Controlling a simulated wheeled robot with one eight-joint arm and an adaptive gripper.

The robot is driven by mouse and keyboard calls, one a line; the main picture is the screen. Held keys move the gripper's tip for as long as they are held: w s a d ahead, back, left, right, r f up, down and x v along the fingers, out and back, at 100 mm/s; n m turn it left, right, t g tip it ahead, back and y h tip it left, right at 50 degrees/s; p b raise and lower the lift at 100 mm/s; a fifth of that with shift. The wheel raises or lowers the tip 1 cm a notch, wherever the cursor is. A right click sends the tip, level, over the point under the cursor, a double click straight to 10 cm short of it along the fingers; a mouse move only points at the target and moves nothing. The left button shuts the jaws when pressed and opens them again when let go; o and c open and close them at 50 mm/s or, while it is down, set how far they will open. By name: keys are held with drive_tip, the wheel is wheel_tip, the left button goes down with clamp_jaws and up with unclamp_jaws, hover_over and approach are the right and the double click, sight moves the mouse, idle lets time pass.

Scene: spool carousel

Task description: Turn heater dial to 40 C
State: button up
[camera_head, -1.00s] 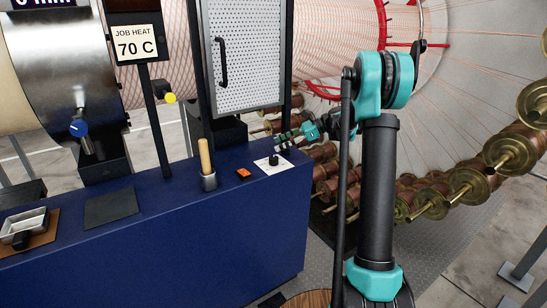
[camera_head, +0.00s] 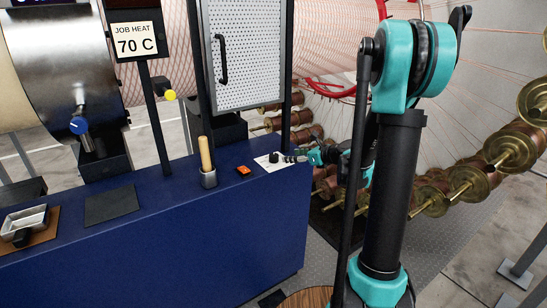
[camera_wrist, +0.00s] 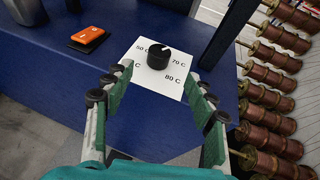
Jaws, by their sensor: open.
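The black round heater dial (camera_wrist: 159,57) sits on a white card (camera_wrist: 178,85) on the blue bench; it also shows in the head view (camera_head: 274,157). The card has "70 C" on the right, "80 C" at lower right, a mark that looks like 50 or 60 C at upper left, and a partly hidden label at left. A small pale mark on the dial faces the upper right. My gripper (camera_wrist: 160,82) is open, its fingers spread over the card's near side; the dial lies just beyond the fingertips. In the head view, my gripper (camera_head: 294,158) is low, right of the dial.
An orange object (camera_wrist: 88,35) lies left of the card. A wooden-handled tool (camera_head: 206,160) stands in a holder farther left. A sign (camera_head: 135,41) reads "JOB HEAT 70 C". A dark post (camera_wrist: 229,30) rises beyond the dial. Copper spools (camera_wrist: 270,120) line the right.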

sight(276, 154)
drive_tip(key=x, duration=1.2)
drive_tip(key=shift+c, duration=0.5)
drive_tip(key=c, duration=1.1)
drive_tip(key=shift+d, duration=0.1)
drive_tip(key=shift+n, duration=0.3)
drive_tip(key=shift+n+g+y, duration=0.7)
drive_tip(key=shift+g, duration=0.2)
drive_tip(key=n+g+y, duration=0.2)
drive_tip(key=n+g, duration=0.2)
drive_tip(key=shift+g, duration=0.4)
drive_tip(key=n+g, duration=0.6)
drive_tip(key=shift+s, duration=0.15)
drive_tip(key=shift+g, duration=0.5)
